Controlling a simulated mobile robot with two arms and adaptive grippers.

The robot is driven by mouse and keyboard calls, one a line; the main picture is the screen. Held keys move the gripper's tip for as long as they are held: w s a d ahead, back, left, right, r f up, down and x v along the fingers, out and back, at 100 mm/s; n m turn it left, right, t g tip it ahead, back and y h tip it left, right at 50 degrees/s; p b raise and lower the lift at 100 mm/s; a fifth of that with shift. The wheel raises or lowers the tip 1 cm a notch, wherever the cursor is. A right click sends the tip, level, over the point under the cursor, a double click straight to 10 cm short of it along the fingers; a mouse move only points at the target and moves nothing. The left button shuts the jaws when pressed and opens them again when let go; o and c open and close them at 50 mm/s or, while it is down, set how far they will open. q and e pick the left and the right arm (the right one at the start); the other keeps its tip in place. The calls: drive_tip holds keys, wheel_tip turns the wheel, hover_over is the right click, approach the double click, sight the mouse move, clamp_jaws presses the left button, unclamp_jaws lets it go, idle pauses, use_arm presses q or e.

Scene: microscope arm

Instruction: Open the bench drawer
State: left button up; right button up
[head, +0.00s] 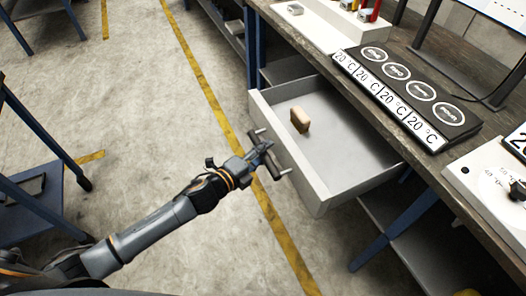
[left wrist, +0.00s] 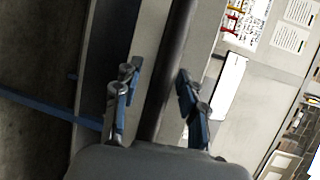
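The bench drawer (head: 345,145) stands pulled well out from under the bench top in the head view, its inside showing. Its bar handle (head: 283,173) is on the front panel, partly hidden by my left gripper (head: 265,156). In the left wrist view the dark handle bar (left wrist: 174,70) runs between the two fingers of my left gripper (left wrist: 159,85). The fingers are apart, one on each side of the bar, with a visible gap on the left side. My right gripper is in neither view.
A tan block (head: 300,120) lies in the drawer. On the bench (head: 408,62) stand a black panel with round plates and 20 °C displays (head: 398,92), and a white device (head: 490,190). A blue-framed cart (head: 30,195) stands at the left. The floor between is clear.

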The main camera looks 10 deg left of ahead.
use_arm(q)
drive_tip(key=v, duration=1.2)
idle(0.5)
drive_tip(key=s+a+f+n+g+y, duration=0.25)
drive_tip(key=a+f+n, duration=0.25)
drive_tip(key=f, duration=0.7)
drive_tip(key=s+a+f+n+g+y, duration=0.1)
drive_tip(key=a+f+n+y, duration=0.4)
drive_tip(key=f, duration=0.7)
drive_tip(key=s+a+f+n+g, duration=0.35)
drive_tip(key=s+f+n, duration=0.35)
drive_tip(key=s+f, duration=0.65)
drive_tip(key=s+d+f+n+g, duration=0.3)
drive_tip(key=s+f, duration=0.2)
drive_tip(key=s, duration=0.5)
drive_tip(key=s+d+f+n+g, duration=0.2)
drive_tip(key=s+f, duration=0.3)
drive_tip(key=s, duration=0.5)
drive_tip(key=shift+d+f+n+g+y, duration=0.35)
drive_tip(key=shift+d+n+g, duration=0.05)
